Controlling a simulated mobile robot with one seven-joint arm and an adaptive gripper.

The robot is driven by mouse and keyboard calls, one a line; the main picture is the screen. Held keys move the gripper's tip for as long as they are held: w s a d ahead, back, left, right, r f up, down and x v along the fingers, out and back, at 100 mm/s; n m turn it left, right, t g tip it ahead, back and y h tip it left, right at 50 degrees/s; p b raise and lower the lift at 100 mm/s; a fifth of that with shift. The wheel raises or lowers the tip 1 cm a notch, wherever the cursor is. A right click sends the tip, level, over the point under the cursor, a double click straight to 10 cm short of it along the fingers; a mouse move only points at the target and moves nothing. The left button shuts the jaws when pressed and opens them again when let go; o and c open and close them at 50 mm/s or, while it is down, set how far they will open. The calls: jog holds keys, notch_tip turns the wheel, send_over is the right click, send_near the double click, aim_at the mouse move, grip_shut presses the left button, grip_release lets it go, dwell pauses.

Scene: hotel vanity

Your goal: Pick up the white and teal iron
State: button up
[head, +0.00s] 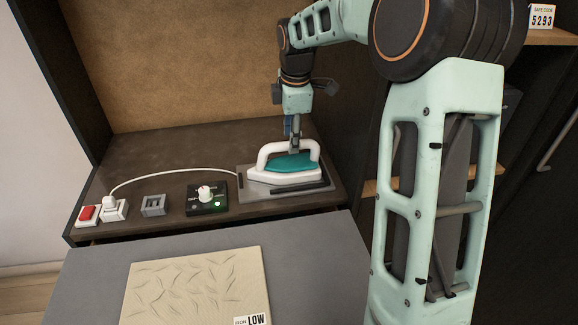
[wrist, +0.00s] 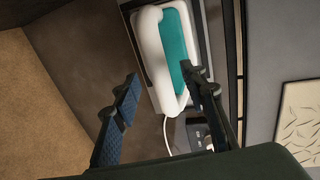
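The white and teal iron (head: 287,168) rests on a grey rest plate (head: 258,200) on the dark vanity top in the head view. In the wrist view the iron (wrist: 178,42) lies beyond my fingertips, with its white handle toward the left. My gripper (head: 294,128) hangs pointing down just behind and above the handle in the head view. In the wrist view my gripper (wrist: 158,88) is open, fingers well apart, with nothing held between them. One fingertip overlaps the iron in this view; I cannot tell whether it touches.
A white cord runs left from the iron to a plug (head: 112,208). A red switch (head: 87,214), a grey socket (head: 153,205) and a black dial box (head: 206,198) line the front edge. A grey board with a cream cloth (head: 195,288) lies in front. Cabinet walls enclose the back.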

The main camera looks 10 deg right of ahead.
aim_at(283, 159)
jog(key=shift+w+f, duration=0.25)
jog(key=shift+f, duration=0.75)
jog(key=shift+w+f, duration=0.2)
jog(key=shift+f, duration=0.75)
grip_shut()
jog(key=shift+w+r, duration=0.1)
